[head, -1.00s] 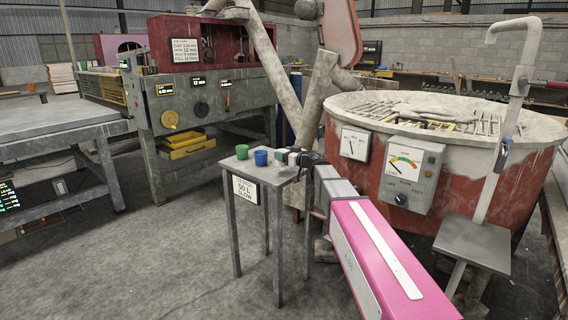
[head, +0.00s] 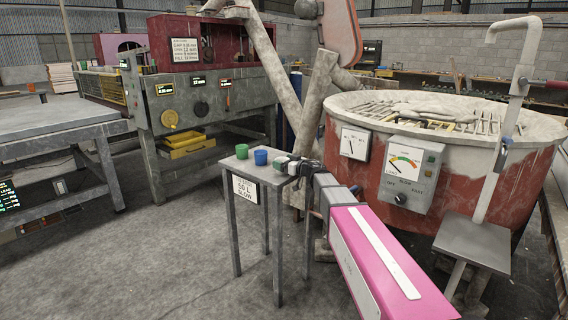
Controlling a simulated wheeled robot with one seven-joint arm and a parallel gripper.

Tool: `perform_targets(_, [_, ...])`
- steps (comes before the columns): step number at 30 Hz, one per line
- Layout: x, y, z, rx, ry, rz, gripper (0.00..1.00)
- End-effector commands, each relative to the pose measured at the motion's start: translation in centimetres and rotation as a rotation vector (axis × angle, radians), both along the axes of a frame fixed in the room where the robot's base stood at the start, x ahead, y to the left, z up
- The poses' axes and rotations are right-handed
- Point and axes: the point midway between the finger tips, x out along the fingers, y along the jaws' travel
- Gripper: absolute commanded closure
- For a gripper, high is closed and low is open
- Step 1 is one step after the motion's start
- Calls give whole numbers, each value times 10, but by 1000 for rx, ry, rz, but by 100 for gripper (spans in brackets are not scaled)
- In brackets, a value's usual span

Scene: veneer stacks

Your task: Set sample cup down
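A small metal stand (head: 268,172) bears a green cup (head: 242,151) at its back left and a blue cup (head: 261,157) near its middle. My gripper (head: 284,163) is over the stand's right side, right of the blue cup. A second green cup (head: 281,162) shows small and partly hidden at its fingertips, and the gripper appears shut on it. It is at or just above the stand's top; I cannot tell whether it touches.
A paper sign (head: 246,190) hangs on the stand's front. A large red vat (head: 350,190) with a dial and control box stands to the right. A grey machine (head: 212,105) is behind, and a metal table (head: 60,125) is at left. Floor is clear at front left.

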Motion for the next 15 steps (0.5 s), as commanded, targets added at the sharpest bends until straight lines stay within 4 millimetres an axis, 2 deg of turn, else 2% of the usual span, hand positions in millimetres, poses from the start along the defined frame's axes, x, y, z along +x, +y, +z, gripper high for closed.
perform_targets(7, [-4, -4, 3, -1, -1, -1, 9])
perform_targets(15, [-36, -43, 3, -1, 1, -3, 9])
